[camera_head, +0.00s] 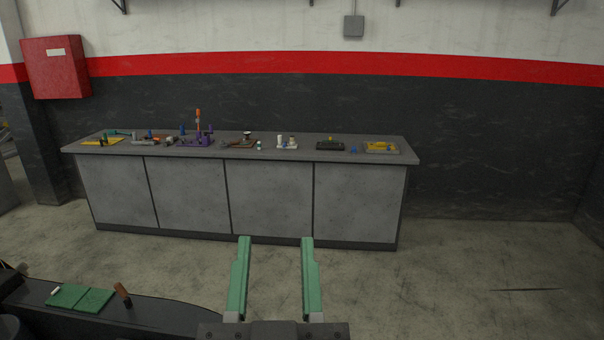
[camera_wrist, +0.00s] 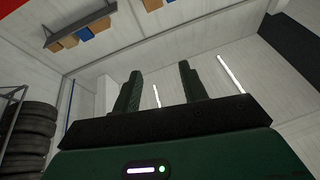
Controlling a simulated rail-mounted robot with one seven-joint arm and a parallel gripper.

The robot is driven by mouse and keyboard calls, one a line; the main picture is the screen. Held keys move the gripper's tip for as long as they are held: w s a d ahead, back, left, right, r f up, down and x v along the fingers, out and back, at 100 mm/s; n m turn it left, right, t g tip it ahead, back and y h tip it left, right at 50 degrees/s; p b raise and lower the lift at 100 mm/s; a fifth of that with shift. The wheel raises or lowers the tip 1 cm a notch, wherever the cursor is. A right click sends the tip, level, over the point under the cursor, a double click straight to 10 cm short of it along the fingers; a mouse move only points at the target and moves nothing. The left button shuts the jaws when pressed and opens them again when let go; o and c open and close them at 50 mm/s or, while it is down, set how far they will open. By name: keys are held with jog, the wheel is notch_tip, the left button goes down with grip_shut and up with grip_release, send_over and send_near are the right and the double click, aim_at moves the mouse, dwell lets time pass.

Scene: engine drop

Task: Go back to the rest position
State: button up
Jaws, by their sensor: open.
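My gripper (camera_head: 276,240) shows in the head view at the bottom middle. Its two green fingers are apart, with nothing between them. It is in front of the grey workbench (camera_head: 190,197) and well short of it. In the wrist view my gripper (camera_wrist: 160,77) points toward the ceiling and upper walls, and its fingers are spread and empty.
The bench top holds several small parts, among them a purple fixture (camera_head: 196,142) and a yellow piece on a tray (camera_head: 381,147). A dark surface at lower left carries a green mat (camera_head: 80,298) and a brown handle (camera_head: 122,293). Tires (camera_wrist: 28,140) show in the wrist view. The floor at right is clear.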

jog(key=s+d+r+t, duration=0.3)
jog(key=s+r, duration=0.3)
jog(key=s, duration=0.1)
notch_tip(320, 180, up, 21)
jog(key=w+p, duration=0.1)
jog(key=p, duration=2)
jog(key=shift+a+f+g, duration=0.2)
jog(key=shift+a+g, duration=0.1)
jog(key=shift+a, duration=0.05)
